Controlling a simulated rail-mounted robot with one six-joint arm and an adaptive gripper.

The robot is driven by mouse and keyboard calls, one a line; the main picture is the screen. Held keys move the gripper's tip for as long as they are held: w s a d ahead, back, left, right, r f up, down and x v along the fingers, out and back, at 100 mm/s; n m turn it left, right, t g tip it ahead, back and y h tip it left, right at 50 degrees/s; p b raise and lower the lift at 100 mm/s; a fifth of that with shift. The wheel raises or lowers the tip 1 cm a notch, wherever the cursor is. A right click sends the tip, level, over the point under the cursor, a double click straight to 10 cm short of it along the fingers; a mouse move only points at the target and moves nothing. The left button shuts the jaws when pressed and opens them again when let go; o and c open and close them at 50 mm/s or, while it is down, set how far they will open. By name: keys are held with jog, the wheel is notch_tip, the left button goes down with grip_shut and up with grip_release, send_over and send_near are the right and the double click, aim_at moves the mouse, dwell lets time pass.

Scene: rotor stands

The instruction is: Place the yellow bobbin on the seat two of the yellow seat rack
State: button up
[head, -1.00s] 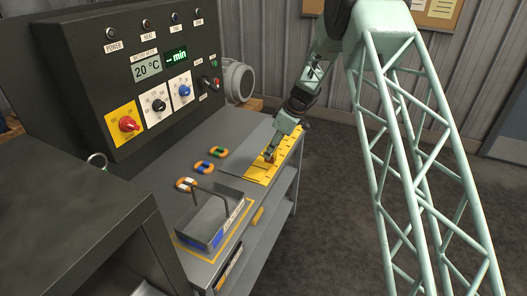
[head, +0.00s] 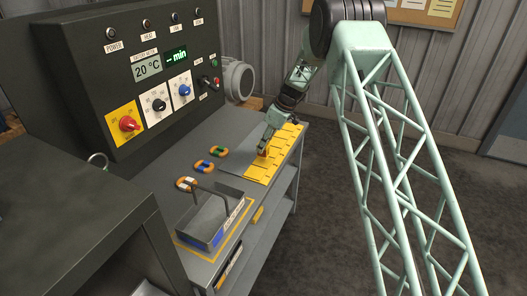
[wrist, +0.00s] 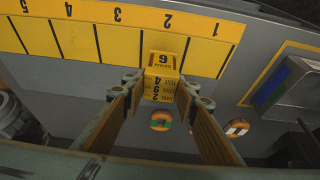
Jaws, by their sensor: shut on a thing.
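The yellow seat rack (wrist: 110,40) lies at the top of the wrist view, with seats numbered 1 to 5 visible and black dividing lines. The bobbin appears in line with the seat marked 2 and overlaps the rack's near edge in the picture; whether it touches the rack cannot be told. In the head view, my gripper (head: 264,149) is at the left side of the rack (head: 285,143), and the bobbin is barely distinguishable there.
An orange-green ring (head: 217,151) and an orange-blue ring (head: 203,166) lie on the grey bench left of the rack. A third ring (head: 186,184) is by a grey tray (head: 205,220). A control panel (head: 140,75) stands behind the bench.

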jog(key=shift+f, duration=1.6)
jog(key=shift+f, duration=0.15)
jog(key=o, duration=1)
jog(key=shift+r, duration=0.2)
jog(key=shift+d+r, duration=0.15)
jog(key=shift+r, duration=0.2)
jog(key=shift+v, duration=5.6)
jog(key=shift+s+r, duration=0.1)
